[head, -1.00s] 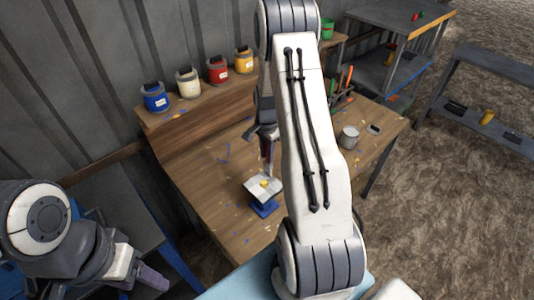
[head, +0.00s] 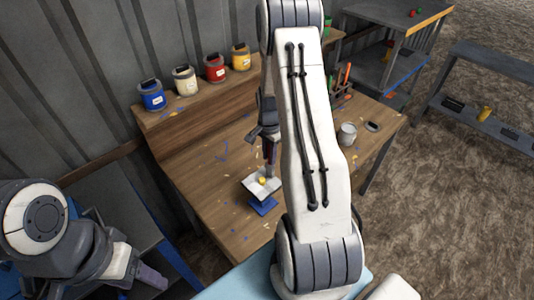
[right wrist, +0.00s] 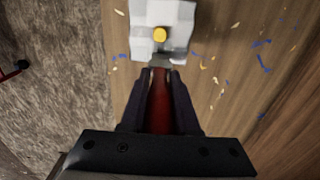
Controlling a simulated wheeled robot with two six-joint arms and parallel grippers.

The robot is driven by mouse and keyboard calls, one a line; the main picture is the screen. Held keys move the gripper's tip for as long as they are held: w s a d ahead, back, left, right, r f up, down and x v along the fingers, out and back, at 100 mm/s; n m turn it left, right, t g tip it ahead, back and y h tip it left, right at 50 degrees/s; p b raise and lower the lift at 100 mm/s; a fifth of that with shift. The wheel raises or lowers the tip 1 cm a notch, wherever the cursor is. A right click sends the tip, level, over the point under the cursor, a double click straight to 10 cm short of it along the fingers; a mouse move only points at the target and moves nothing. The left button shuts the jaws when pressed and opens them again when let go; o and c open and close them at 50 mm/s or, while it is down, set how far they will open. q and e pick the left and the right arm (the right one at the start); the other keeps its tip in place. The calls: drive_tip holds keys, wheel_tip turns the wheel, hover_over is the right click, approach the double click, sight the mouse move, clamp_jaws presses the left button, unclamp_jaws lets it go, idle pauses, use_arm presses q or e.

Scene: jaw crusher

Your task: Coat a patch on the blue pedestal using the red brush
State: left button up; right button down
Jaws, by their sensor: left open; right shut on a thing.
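The blue pedestal (head: 263,206) stands on the wooden workbench and carries a tilted pale square plate (head: 252,188) with a yellow spot (head: 262,181) on it. The plate (right wrist: 146,16) and yellow spot (right wrist: 160,34) also show in the right wrist view. My right gripper (right wrist: 161,84) is shut on the red brush (right wrist: 161,108). The brush's grey end (right wrist: 160,61) points at the plate's near edge, just short of the yellow spot in the picture; I cannot tell whether it touches. My left gripper (head: 152,278) is open and empty at lower left, away from the bench.
Blue (head: 152,97), white (head: 184,82), red (head: 215,70) and yellow (head: 241,58) paint pots line the back ledge. A grey can (head: 347,134) stands at the bench's right. Blue and yellow flecks dot the bench. My right arm hides part of it.

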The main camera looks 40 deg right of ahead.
drive_tip(key=shift+s+f, duration=0.2)
drive_tip(key=shift+s, duration=0.4)
drive_tip(key=w, duration=0.3)
drive_tip(key=shift+w+a+r, duration=0.1)
drive_tip(key=shift+w+r, duration=0.05)
idle(0.7)
wheel_tip(320, 180, up, 5)
drive_tip(key=p, duration=0.3)
drive_tip(key=shift+p, duration=0.3)
idle(1.2)
